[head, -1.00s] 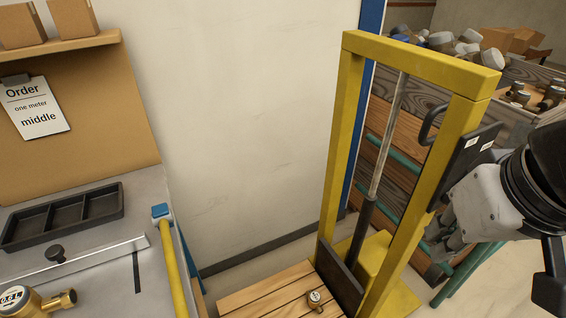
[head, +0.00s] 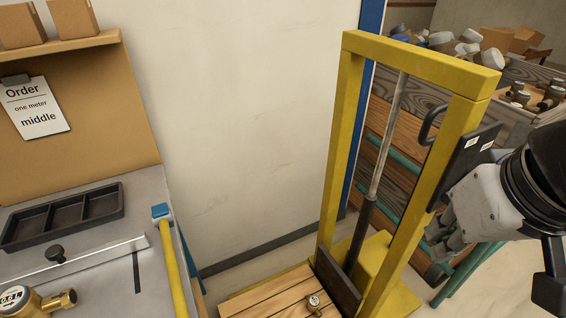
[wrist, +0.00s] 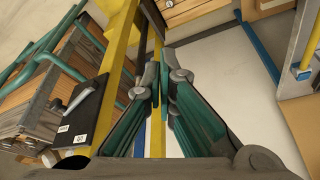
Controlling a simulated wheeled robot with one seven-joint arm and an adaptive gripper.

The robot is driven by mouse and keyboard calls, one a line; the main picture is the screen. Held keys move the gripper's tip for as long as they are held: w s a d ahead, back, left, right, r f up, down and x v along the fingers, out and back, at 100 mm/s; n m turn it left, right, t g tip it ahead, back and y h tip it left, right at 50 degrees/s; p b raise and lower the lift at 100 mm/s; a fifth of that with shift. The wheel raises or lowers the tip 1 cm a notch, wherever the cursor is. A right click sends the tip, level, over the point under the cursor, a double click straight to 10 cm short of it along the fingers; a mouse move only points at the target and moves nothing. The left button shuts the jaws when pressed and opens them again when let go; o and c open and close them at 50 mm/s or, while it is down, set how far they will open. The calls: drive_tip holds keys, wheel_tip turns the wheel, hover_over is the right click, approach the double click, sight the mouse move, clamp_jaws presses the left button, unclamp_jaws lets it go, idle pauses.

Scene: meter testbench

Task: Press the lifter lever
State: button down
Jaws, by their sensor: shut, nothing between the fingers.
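The lifter is a yellow frame (head: 340,150) with a wooden platform (head: 265,300) low at its foot. A black control box (head: 468,165) with white labels sits on its right post; it also shows in the wrist view (wrist: 88,120). A grey lever (wrist: 78,100) stands out from the box in the wrist view; the head view does not show it clearly. My gripper (wrist: 165,88) is shut and empty, to the right of the box and lever in the wrist view. In the head view my gripper (head: 445,235) is beside the right post, below the box. I cannot tell whether it touches anything.
A small brass meter (head: 314,303) lies on the platform. At left is a bench (head: 100,260) with a black tray (head: 62,217) and a larger meter (head: 20,298). Wooden crates (head: 405,130) with goods stand behind the lifter at right. A pale wall closes the back.

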drive_tip(key=shift+w, duration=0.1)
drive_tip(key=w+d+f+m+y+b, duration=0.4)
drive_tip(key=w+d+f+m+y, duration=0.25)
drive_tip(key=w+d+m, duration=0.75)
drive_tip(key=d+f+m+t+b, duration=0.1)
drive_tip(key=d+f+m+t, duration=0.1)
drive_tip(key=d+m, duration=0.3)
drive_tip(key=d+f+m+t+h+b, duration=0.1)
drive_tip(key=d+f+m+t, duration=0.2)
drive_tip(key=d, duration=0.6)
drive_tip(key=s+d+f+m+t+b, duration=0.1)
drive_tip(key=d+f+m+t, duration=0.1)
drive_tip(key=d+m, duration=0.5)
drive_tip(key=shift+f+m+t, duration=0.3)
drive_tip(key=shift+f, duration=0.05)
drive_tip(key=shift+h, duration=0.25)
